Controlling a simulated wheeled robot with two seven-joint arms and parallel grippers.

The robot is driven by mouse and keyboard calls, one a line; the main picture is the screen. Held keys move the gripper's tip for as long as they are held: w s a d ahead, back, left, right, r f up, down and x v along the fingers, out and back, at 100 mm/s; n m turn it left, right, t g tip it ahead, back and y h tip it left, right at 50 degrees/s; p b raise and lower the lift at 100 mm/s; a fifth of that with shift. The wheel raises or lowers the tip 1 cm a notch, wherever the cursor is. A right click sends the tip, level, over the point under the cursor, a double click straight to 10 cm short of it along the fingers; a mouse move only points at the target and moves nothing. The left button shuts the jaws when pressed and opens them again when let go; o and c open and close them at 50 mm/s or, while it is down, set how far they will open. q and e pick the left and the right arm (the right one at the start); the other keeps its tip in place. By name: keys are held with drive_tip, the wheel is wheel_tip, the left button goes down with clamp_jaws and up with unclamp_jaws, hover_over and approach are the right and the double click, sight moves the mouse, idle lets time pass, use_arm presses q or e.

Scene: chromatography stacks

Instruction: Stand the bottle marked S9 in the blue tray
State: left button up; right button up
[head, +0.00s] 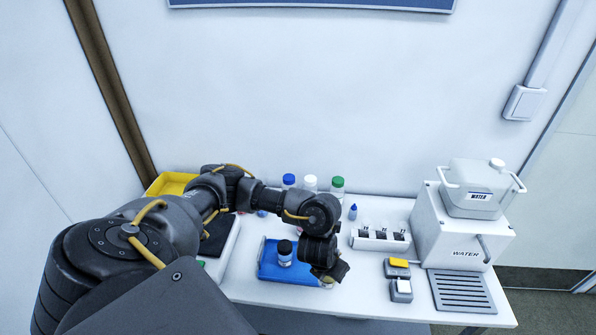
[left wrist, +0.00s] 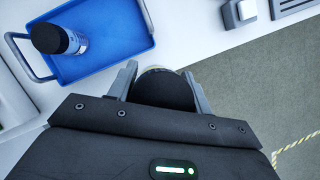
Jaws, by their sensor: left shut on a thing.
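The blue tray (head: 268,268) lies on the white bench, and also shows in the left wrist view (left wrist: 108,55). A black-capped bottle (head: 285,258) stands in its left part; it also shows in the left wrist view (left wrist: 62,40), its label unreadable. My left gripper (head: 328,276) is at the tray's right front corner. In the left wrist view my left gripper (left wrist: 159,75) is shut on a round, black-topped bottle (left wrist: 160,93). Its label is hidden, so I cannot tell whether it is S9. My right gripper is not in view.
Bottles with blue (head: 289,181), white (head: 310,184) and green (head: 338,184) caps stand behind the tray. A white rack (head: 380,240), small yellow-and-grey blocks (head: 398,268) and a water unit (head: 458,235) stand to the right. A yellow bin (head: 170,184) is at the back left.

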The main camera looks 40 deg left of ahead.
use_arm(q)
drive_tip(key=shift+w+a+f+b, duration=0.1)
drive_tip(key=shift+a+f+b, duration=0.1)
drive_tip(key=shift+f+b, duration=0.15)
drive_tip(key=w+a+f+b, duration=0.2)
drive_tip(key=a+f+b, duration=0.1)
drive_tip(key=w+a+f+b, duration=0.2)
drive_tip(key=a+f+b, duration=0.1)
drive_tip(key=a, duration=0.1)
drive_tip(key=w+a+f+b, duration=0.2)
drive_tip(key=a+b, duration=0.1)
drive_tip(key=a, duration=0.1)
drive_tip(key=shift+w+a+f, duration=0.15)
drive_tip(key=shift+a+f, duration=0.05)
drive_tip(key=shift+f, duration=0.2)
drive_tip(key=f, duration=0.3)
drive_tip(key=shift+w+a+f, duration=0.15)
drive_tip(key=shift+a+f, duration=0.1)
drive_tip(key=shift+f, duration=0.05)
